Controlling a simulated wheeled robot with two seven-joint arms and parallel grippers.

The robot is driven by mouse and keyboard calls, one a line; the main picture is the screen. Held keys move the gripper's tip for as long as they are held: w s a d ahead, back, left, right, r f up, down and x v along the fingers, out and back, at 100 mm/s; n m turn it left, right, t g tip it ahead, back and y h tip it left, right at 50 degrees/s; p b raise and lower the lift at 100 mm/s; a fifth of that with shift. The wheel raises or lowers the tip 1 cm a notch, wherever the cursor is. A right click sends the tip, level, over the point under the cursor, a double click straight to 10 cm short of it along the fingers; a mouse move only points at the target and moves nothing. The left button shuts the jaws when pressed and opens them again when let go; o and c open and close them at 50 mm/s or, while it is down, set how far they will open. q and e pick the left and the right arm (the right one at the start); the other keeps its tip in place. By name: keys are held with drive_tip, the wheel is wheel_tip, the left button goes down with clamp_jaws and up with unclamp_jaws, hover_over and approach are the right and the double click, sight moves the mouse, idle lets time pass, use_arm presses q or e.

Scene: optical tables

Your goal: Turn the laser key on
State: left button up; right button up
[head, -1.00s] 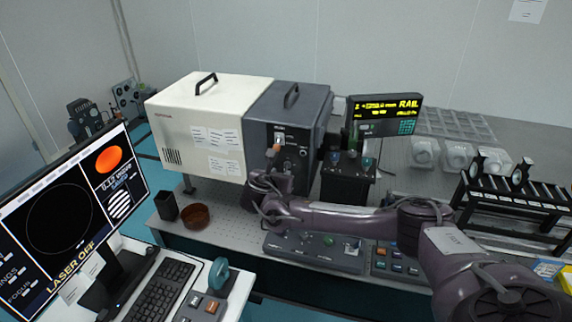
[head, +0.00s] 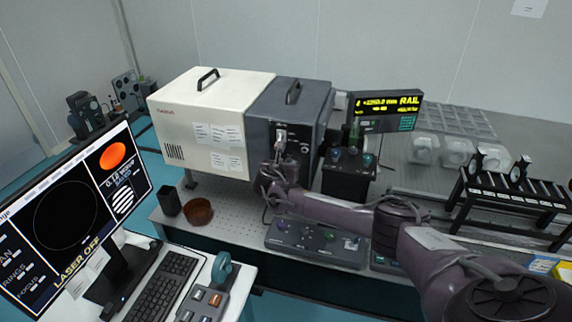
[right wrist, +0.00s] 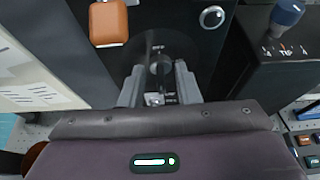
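The laser's dark grey box (head: 319,103) stands on the optical table, with its key panel facing me. My right gripper (head: 280,143) is up against this panel in the head view. In the right wrist view, the right gripper (right wrist: 160,80) has its two fingers apart, on either side of a small dark key-like part (right wrist: 159,66) on a round dark plate; I see gaps beside it. An orange block or tag (right wrist: 108,23) shows above left of the fingers. The monitor (head: 68,215) reads LASER OFF. My left gripper is not in view.
A cream box (head: 190,118) adjoins the dark box on the left. A black knob box (head: 347,180) and a RAIL display (head: 388,108) stand close right. A silver-ringed round fitting (right wrist: 212,17) sits right of the fingers. A brown bowl (head: 198,211) lies in front.

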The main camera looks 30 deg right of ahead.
clamp_jaws()
drive_tip(key=shift+d, duration=0.1)
drive_tip(key=shift+s+d+f+m+t+y+b, duration=0.1)
drive_tip(key=shift+s+f+m+t+y+b, duration=0.2)
drive_tip(key=shift+m+t+b, duration=1.45)
drive_tip(key=shift+s+d+f+m+t+y+b, duration=0.25)
drive_tip(key=shift+m+t+b, duration=0.35)
drive_tip(key=shift+m+b, duration=2.25)
drive_tip(key=shift+f+m+t+y+b, duration=0.35)
drive_tip(key=shift+m+t+b, duration=0.8)
drive_tip(key=shift+m+b, duration=1.15)
drive_tip(key=shift+r, duration=0.1)
unclamp_jaws()
